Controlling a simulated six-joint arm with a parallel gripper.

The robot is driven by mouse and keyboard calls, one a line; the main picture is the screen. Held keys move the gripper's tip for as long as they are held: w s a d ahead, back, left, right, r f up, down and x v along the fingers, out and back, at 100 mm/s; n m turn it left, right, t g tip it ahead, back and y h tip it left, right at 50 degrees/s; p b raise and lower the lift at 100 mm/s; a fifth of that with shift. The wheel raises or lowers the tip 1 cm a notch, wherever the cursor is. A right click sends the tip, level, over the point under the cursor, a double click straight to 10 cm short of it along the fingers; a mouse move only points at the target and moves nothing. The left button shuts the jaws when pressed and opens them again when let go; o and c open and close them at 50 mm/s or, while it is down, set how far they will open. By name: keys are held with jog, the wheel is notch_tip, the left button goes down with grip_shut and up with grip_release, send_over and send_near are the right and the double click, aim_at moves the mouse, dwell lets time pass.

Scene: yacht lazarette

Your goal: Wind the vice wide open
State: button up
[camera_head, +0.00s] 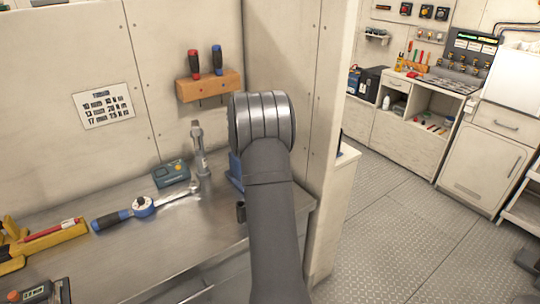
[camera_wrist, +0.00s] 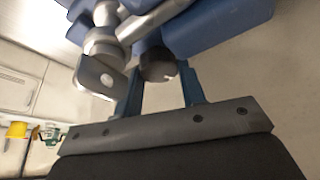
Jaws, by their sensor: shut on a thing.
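The blue vice is mostly hidden behind my arm in the head view; a sliver of its blue body (camera_head: 236,168) shows at the bench's right end. In the wrist view its blue body (camera_wrist: 225,25) fills the top right, with a silver shaft and bar (camera_wrist: 130,28) beside it. My gripper (camera_wrist: 160,72) is shut on the dark rounded end of the vice handle (camera_wrist: 156,66), between its two blue fingers. The jaw gap of the vice is hidden, so I cannot tell how wide it stands.
The steel bench (camera_head: 190,235) carries a torque wrench (camera_head: 143,206), a teal device (camera_head: 171,174) and a yellow tool (camera_head: 45,242). A wooden rack (camera_head: 209,87) holds two screwdrivers on the wall. A partition edge (camera_head: 335,140) stands close right of my arm; open floor lies beyond.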

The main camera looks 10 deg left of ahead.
jog(key=n+t, duration=0.1)
jog(key=n, duration=0.2)
jog(key=shift+y, duration=0.4)
jog(key=o, duration=1)
jog(key=shift+r, duration=0.1)
jog(key=v, duration=1.7)
jog(key=shift+s, duration=0.15)
jog(key=shift+a+r, duration=0.1)
